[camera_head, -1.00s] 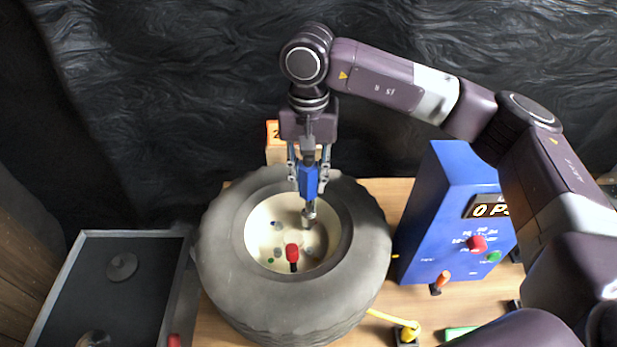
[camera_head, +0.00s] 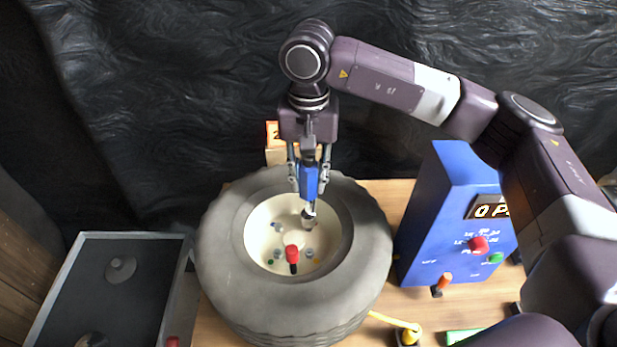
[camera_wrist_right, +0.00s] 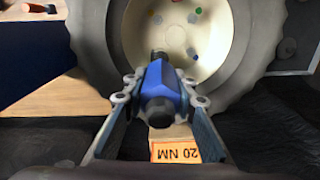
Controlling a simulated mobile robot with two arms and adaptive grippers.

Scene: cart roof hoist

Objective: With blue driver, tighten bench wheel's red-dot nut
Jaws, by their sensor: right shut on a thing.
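My right gripper (camera_head: 309,178) is shut on the blue driver (camera_head: 309,185). It holds the driver nearly upright, socket end down, over the far side of the pale hub of the bench wheel (camera_head: 225,265). The driver also shows between the fingers of my right gripper (camera_wrist_right: 160,100) in the right wrist view (camera_wrist_right: 162,82). The socket is at or just above the hub; I cannot tell whether it touches a nut. I cannot make out a red dot. My left gripper is not in view.
A red-topped dark peg (camera_head: 292,253) stands up in the hub. An orange "20 NM" label (camera_wrist_right: 175,151) is on a block behind the wheel. A blue pressure box (camera_head: 440,215) stands to the right. A grey tray (camera_head: 110,275) lies at the left.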

